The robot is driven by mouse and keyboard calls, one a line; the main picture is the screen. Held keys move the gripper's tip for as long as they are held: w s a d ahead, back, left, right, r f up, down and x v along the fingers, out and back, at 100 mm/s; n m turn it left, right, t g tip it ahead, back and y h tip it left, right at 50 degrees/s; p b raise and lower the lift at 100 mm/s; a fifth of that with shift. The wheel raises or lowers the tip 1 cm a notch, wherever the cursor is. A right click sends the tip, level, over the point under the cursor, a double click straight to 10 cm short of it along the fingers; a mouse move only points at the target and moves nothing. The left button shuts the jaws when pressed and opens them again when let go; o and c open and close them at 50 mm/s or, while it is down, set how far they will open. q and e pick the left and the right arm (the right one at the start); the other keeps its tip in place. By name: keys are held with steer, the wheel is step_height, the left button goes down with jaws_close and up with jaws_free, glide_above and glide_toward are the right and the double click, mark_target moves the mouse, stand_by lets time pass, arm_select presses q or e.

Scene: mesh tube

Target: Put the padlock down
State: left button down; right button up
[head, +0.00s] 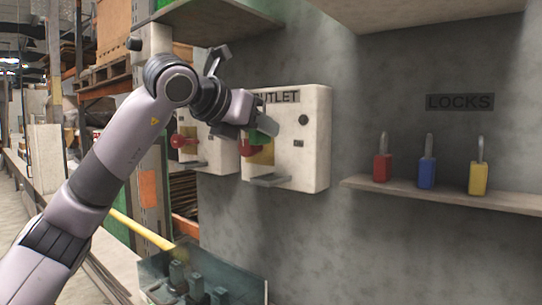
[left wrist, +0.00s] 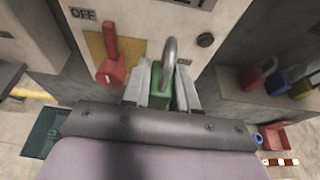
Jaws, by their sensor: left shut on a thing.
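My left gripper (head: 264,130) is in front of the outlet box (head: 312,150). It is shut on a green padlock (head: 268,126). In the left wrist view the green padlock (left wrist: 158,92) sits between the two fingers (left wrist: 160,88), with its grey shackle (left wrist: 170,58) pointing up and away from the hand. I cannot tell whether the padlock touches the box. The box's red lever (left wrist: 109,66) is left of the padlock, over a yellow plate near the word OFF. My right gripper is not in view.
A wall shelf (head: 510,203) under a LOCKS sign (head: 460,102) holds a red padlock (head: 382,168), a blue one (head: 427,174) and a yellow one (head: 478,178). A second box (head: 222,155) is at left. A teal bin (head: 235,290) with grey items is below. A small ledge (head: 268,181) juts from the outlet box.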

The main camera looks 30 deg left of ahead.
mark_target(269, 142)
arm_select(q)
steer(key=x, duration=0.3)
steer(key=shift+w+f, duration=0.15)
steer(key=shift+f, duration=0.9)
step_height(269, 142, down, 3)
steer(key=shift+f, duration=0.2)
steer(key=shift+w+f, duration=0.15)
steer(key=shift+f, duration=0.1)
